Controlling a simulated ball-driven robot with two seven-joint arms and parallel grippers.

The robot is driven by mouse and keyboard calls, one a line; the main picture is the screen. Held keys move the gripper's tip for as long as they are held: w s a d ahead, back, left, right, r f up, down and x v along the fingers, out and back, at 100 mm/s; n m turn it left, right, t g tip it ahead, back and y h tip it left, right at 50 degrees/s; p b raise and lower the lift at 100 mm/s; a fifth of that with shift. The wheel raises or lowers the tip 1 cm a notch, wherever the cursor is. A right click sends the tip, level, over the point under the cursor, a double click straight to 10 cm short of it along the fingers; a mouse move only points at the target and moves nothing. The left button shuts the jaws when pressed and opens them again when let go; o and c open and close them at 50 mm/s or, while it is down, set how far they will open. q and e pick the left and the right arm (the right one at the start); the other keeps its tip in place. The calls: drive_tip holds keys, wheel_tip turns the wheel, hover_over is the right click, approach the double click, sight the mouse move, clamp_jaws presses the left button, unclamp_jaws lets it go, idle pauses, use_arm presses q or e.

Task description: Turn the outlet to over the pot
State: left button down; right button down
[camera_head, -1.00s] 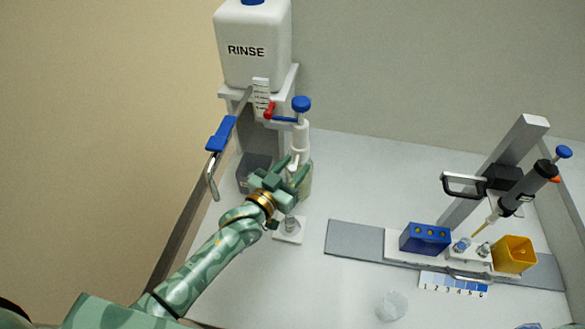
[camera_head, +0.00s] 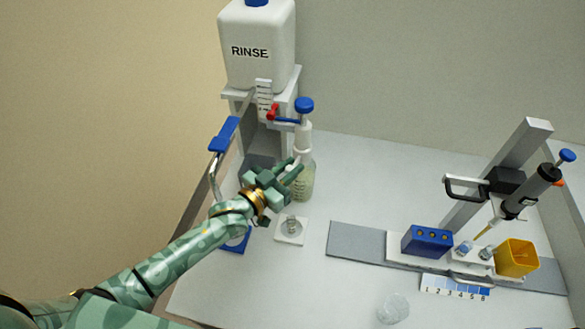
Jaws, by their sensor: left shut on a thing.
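A pump dispenser (camera_head: 303,133) with a blue knob tops a clear bottle (camera_head: 306,186). Its blue outlet arm points left and ends in a red tip (camera_head: 273,112). A small clear pot (camera_head: 292,225) stands on a white square plate, in front of the bottle and apart from the outlet tip. My left gripper (camera_head: 291,169) is below the outlet, with its fingers closed at the bottle's left side; the exact contact is partly hidden. My right gripper is not in view.
The RINSE tank (camera_head: 257,50) stands on a grey stand behind the dispenser. A blue-mounted metal handle (camera_head: 223,134) is at the left edge. At right are a blue block (camera_head: 426,240), a yellow cup (camera_head: 517,257) and a pipette (camera_head: 530,190). The front bench has free room.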

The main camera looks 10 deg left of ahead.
use_arm(q)
drive_tip(key=c, duration=1.3)
unclamp_jaws()
drive_tip(key=shift+a, duration=0.1)
drive_tip(key=shift+c, duration=0.2)
drive_tip(key=p+v, duration=0.1)
drive_tip(key=v, duration=1.5)
drive_tip(key=shift+s+p, duration=0.15)
drive_tip(key=shift+p, duration=0.15)
